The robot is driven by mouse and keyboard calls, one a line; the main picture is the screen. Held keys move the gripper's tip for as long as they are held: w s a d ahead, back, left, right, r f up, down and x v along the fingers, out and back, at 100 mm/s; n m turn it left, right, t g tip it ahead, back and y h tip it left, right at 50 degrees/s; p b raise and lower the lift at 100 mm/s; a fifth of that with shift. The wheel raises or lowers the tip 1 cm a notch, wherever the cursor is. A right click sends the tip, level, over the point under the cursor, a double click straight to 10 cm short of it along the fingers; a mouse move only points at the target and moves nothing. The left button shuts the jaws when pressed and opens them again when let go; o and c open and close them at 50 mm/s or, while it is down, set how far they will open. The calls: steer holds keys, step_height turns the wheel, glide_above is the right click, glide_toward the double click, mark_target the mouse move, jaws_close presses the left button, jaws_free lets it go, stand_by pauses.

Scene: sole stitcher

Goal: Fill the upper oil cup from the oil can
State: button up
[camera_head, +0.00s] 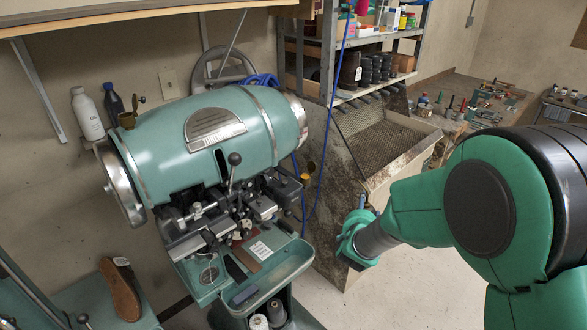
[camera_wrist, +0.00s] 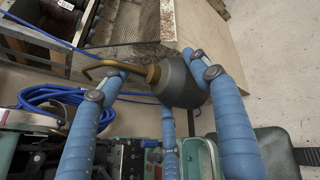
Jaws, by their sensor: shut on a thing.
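The sole stitcher (camera_head: 205,140) is a green machine with a large barrel-shaped head. A brass oil cup (camera_head: 127,120), apparently with its lid raised, sits on the upper left end of the head; I take it as the upper oil cup. Another brass cup (camera_head: 306,178) shows lower, at the machine's right side. My gripper (camera_wrist: 158,75), with blue fingers, is shut on the oil can (camera_wrist: 178,82), a dark grey body with a brass neck and curved spout pointing left in the wrist view. In the head view my gripper (camera_head: 360,225) is right of the machine, apart from both cups; the can is largely hidden there.
A white bottle (camera_head: 88,115) and a dark bottle (camera_head: 114,112) stand behind the upper cup. A wooden shelf (camera_head: 120,15) overhangs at top left. A blue hose (camera_head: 325,140) hangs right of the machine. A mesh-topped bin (camera_head: 385,145) and metal shelving stand behind my gripper.

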steer(key=shift+r, duration=0.1)
steer(key=s+a+r+n+y+p, duration=0.1)
steer(key=s+a+r+n+p, duration=0.15)
steer(key=a+r, duration=2.55)
steer(key=s+a+r+n+y+p, duration=0.1)
steer(key=s+a+r, duration=0.2)
steer(key=s+a, duration=0.3)
steer(key=s+a+r+n+y+p, duration=0.1)
steer(key=s+a+r+n, duration=0.1)
steer(key=s+a, duration=0.3)
steer(key=s+a+r+n+g+y+p, duration=0.1)
steer(key=s+a+r, duration=0.4)
steer(key=a, duration=0.5)
steer(key=shift+s+y, duration=0.6)
steer(key=shift+s, duration=0.25)
steer(key=shift+n+g+h, duration=0.6)
steer(key=shift+n+h, duration=0.2)
steer(key=shift+n, duration=0.15)
steer(key=shift+w+a+r+p, duration=0.25)
steer(key=shift+a+p, duration=0.4)
steer(key=shift+p, duration=1.15)
steer(key=shift+w+a+r+p, duration=0.1)
steer(key=shift+w+a+p, duration=0.45)
steer(key=shift+p, duration=1.2)
steer(key=shift+w+a+r+p, duration=0.15)
steer(key=shift+a+p, duration=0.65)
steer(key=shift+p, duration=1)
